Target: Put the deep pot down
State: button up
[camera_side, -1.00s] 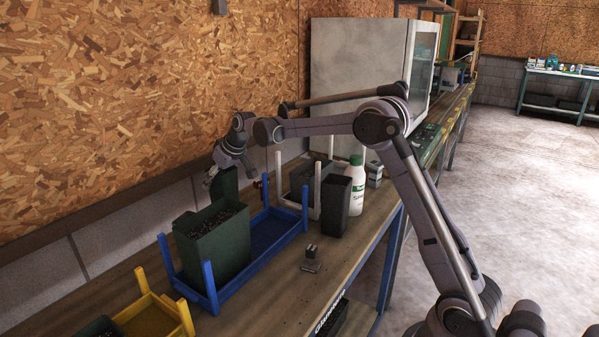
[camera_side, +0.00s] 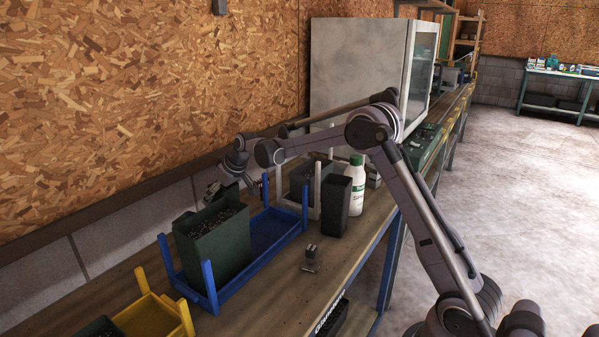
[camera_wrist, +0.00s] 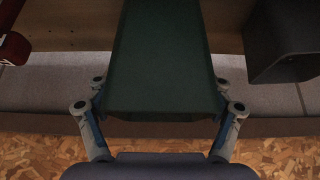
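The deep pot, dark green (camera_wrist: 160,60), fills the middle of the wrist view between my fingers. My gripper (camera_wrist: 160,95) is shut on it, one finger against each side. In the side view my gripper (camera_side: 222,187) is low at the back of the blue crate (camera_side: 262,262), and only a little of the held pot (camera_side: 230,194) shows. The rest is hidden behind a green pot filled with soil (camera_side: 218,250), which stands in the crate's near end. I cannot tell whether the held pot's base touches anything.
The crate's far end is bare. Beyond it stand a white-posted crate (camera_side: 317,190), a black pot (camera_side: 336,205) and a white bottle (camera_side: 356,188). A yellow crate (camera_side: 152,318) is at the near left. A small grey object (camera_side: 311,258) lies on the bench (camera_side: 345,265).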

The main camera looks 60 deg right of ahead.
dwell(0.3)
jog(key=shift+s+r, duration=0.1)
jog(key=shift+r, duration=0.2)
jog(key=v, duration=1.2)
jog(key=s+a+r, duration=0.1)
jog(key=s+a, duration=0.3)
jog(key=s, duration=0.3)
jog(key=s+a+r, duration=0.1)
jog(key=s+a, duration=0.3)
jog(key=s, duration=0.4)
jog(key=s+a+f, duration=0.2)
jog(key=s+f, duration=0.2)
jog(key=s, duration=0.4)
jog(key=s+a+f, duration=0.3)
jog(key=s+f, duration=0.1)
jog(key=s, duration=0.4)
jog(key=shift+t, duration=0.3)
